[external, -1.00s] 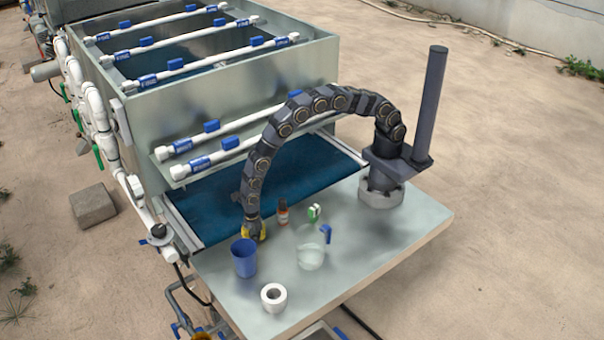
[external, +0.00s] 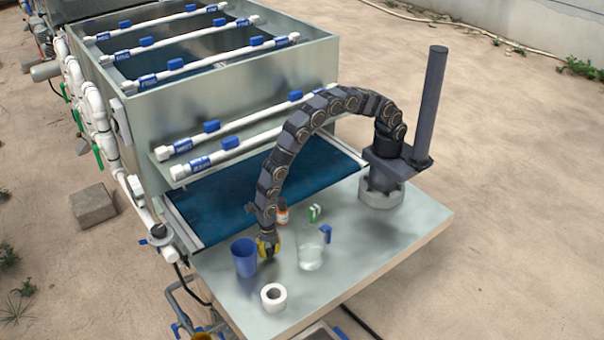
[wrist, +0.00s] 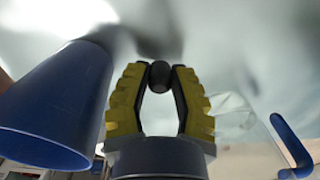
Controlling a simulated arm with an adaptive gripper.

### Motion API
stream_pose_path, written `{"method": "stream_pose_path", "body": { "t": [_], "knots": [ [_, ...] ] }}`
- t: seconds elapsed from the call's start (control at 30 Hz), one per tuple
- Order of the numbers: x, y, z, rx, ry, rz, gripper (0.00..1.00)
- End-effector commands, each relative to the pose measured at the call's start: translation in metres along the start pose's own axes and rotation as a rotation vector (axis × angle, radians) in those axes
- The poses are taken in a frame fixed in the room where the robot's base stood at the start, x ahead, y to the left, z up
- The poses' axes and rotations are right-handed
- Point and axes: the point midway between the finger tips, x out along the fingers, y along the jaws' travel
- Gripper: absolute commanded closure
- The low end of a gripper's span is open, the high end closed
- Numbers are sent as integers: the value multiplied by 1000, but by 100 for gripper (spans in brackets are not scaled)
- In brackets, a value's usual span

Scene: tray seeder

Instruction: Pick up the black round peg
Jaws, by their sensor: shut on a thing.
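The black round peg (wrist: 160,75) shows in the wrist view as a small dark rounded shape between my fingertips. My gripper (external: 267,256), with yellow ribbed finger pads, is low over the metal table, just right of the blue cup in the external view. In the wrist view my gripper (wrist: 159,72) is shut on the peg, with a fingertip on each side of it. The peg cannot be made out in the external view. Whether it touches the table is not clear.
The blue cup (external: 244,260) stands close left of my gripper. A clear glass (external: 311,255), a blue item (external: 326,233) and a green-and-white item (external: 315,213) are to the right. A white roll (external: 273,297) lies in front; the table's right side is clear.

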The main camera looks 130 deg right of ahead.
Motion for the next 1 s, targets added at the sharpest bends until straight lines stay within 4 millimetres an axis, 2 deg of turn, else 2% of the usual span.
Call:
{"method": "stream_pose_path", "body": {
  "t": [0.1,0.57,0.8,1.0],
  "knots": [
    [0,-4,-33,-7,-1,0,92],
    [0,-18,-146,-6,1,3,92],
    [0,-26,-214,-5,2,1,92],
    [0,-32,-264,-3,5,3,92]
  ]
}}
